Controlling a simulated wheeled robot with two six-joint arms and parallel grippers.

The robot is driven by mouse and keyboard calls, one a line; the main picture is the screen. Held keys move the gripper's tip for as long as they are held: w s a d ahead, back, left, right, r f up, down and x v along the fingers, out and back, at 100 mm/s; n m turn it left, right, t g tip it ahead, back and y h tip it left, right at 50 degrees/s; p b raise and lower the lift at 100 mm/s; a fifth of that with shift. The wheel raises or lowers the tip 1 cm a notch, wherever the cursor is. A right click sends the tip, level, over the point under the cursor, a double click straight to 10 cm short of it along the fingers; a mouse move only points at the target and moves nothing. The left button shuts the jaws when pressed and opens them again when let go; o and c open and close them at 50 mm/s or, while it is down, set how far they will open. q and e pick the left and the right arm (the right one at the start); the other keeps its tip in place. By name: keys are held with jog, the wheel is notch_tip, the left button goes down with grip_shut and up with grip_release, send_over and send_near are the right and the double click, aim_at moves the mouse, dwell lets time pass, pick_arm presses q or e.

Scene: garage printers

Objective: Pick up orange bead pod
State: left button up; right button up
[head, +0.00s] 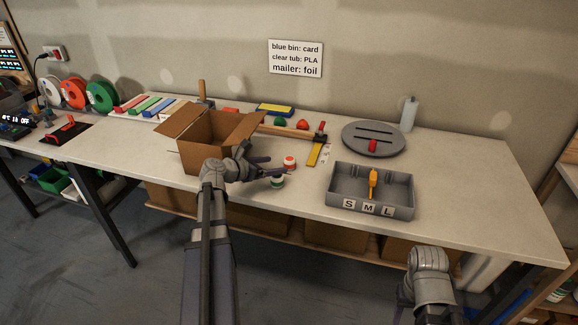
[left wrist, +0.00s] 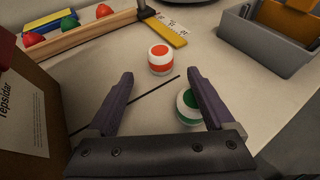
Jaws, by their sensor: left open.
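The orange bead pod (head: 290,162) is a small white cylinder with orange-red bands and top, standing upright on the bench. In the left wrist view the orange bead pod (left wrist: 160,60) stands just beyond and between my open fingertips, with nothing held. My left gripper (head: 273,165) is low over the bench, just left of the pod; it also shows in the left wrist view (left wrist: 160,77). A similar green-and-white pod (head: 278,182) stands nearer the front edge, by the right finger, partly hidden by it (left wrist: 187,108). My right arm's end (head: 430,262) is below the bench front; its fingers cannot be made out.
An open cardboard box (head: 205,154) stands close left of the left gripper. A grey tray marked S, M, L (head: 345,200) is to the right. A yellow ruler (head: 315,154) and a wooden rail with coloured pieces lie behind. Bench at far right is clear.

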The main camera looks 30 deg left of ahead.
aim_at(285, 163)
pick_arm(q)
jog(key=shift+b+x, duration=1.05)
jog(key=shift+x, duration=2.5)
jog(key=shift+r, duration=0.2)
jog(key=shift+c, duration=0.6)
grip_shut()
